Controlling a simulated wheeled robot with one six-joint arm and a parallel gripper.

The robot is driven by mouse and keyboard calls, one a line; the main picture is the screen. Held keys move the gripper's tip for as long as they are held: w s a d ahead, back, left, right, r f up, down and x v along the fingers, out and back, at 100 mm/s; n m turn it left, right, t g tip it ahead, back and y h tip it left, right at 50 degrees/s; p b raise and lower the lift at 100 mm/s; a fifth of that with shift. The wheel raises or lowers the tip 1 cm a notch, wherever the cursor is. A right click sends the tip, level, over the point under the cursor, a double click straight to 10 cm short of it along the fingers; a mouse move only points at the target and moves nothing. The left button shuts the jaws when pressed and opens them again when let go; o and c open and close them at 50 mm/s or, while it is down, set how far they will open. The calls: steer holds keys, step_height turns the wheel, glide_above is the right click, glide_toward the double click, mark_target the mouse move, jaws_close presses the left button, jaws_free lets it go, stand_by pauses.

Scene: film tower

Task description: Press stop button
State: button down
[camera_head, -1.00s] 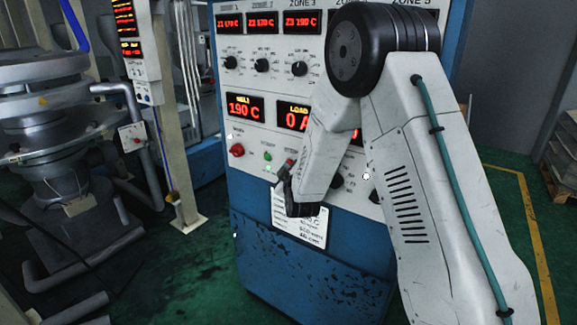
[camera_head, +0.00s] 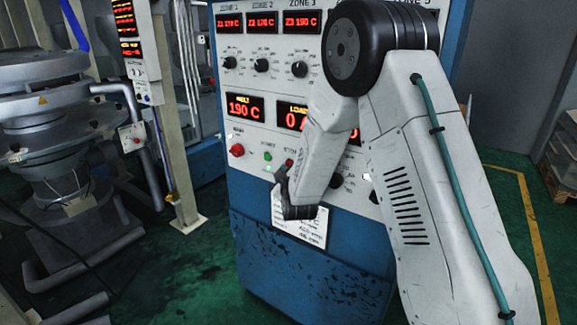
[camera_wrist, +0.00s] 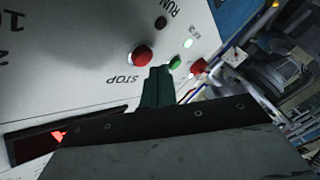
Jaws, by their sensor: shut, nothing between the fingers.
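The red stop button (camera_wrist: 143,56) is a round cap on the white control panel, with the word STOP beside it in the wrist view. In the head view a small red button (camera_head: 290,162), apparently the same one, shows just above my gripper. My gripper (camera_head: 281,174) is shut and empty, in front of the lower part of the panel. In the wrist view its dark fingertips (camera_wrist: 159,70) appear between the stop button and a green button (camera_wrist: 176,62). I see no clear contact with the stop button, and the exact gap to the panel cannot be told.
A red knob (camera_head: 236,150) sits left of the green button, which also shows in the head view (camera_head: 268,156). The panel belongs to a blue cabinet (camera_head: 300,262). A grey machine (camera_head: 62,150) stands left.

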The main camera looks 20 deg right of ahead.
steer(key=s+a, duration=0.1)
steer(key=a, duration=0.1)
steer(key=s+a, duration=0.2)
stand_by(0.5)
stand_by(0.6)
